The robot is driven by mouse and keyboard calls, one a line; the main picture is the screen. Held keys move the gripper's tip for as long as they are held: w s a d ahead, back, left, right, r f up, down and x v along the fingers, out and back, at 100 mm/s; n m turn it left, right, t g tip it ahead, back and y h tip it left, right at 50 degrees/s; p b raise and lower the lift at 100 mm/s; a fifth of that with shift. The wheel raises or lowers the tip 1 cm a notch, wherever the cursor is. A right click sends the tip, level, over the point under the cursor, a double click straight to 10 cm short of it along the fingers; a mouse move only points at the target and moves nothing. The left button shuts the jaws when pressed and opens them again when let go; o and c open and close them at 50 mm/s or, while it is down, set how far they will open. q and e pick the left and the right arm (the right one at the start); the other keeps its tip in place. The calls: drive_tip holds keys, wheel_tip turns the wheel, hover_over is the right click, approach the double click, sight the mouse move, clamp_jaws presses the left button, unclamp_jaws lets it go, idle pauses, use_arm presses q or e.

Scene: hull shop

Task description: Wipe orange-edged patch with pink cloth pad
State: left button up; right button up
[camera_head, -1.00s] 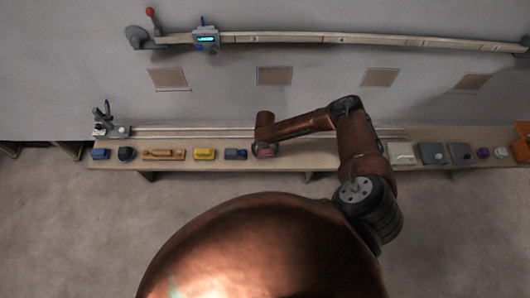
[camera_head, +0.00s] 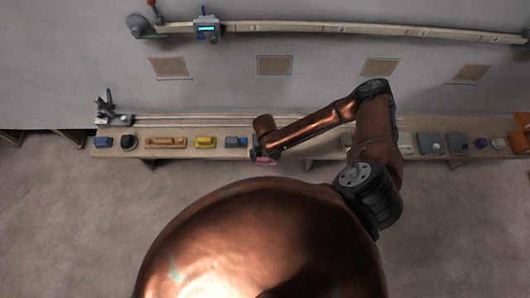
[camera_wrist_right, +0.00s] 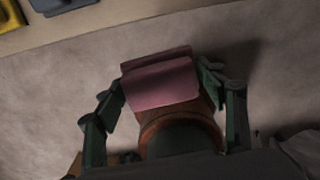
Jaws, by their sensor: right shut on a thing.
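The pink cloth pad (camera_wrist_right: 160,84) sits between the two fingers of my right gripper (camera_wrist_right: 165,92), which is shut on it. In the head view the pad (camera_head: 266,160) shows as a small pink edge under my right gripper (camera_head: 262,154), in front of the bench. Several square patches are on the grey wall: a far left one (camera_head: 170,67) with a reddish-orange looking edge, a dark-edged one (camera_head: 275,65), a brownish one (camera_head: 379,67) and a tan one (camera_head: 470,73). The edge colours are hard to tell apart for certain. My left gripper is out of view.
A long narrow bench (camera_head: 225,153) below the wall holds a yellow block (camera_head: 205,142), a wooden-brown tool (camera_head: 166,142), a blue block (camera_head: 103,142) and several grey items. A rail (camera_head: 330,28) with a blue-lit device (camera_head: 207,28) runs above the patches. Floor in front is clear.

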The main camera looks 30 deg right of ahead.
drive_tip(key=o, duration=0.6)
drive_tip(key=shift+c, duration=0.2)
drive_tip(key=c, duration=0.4)
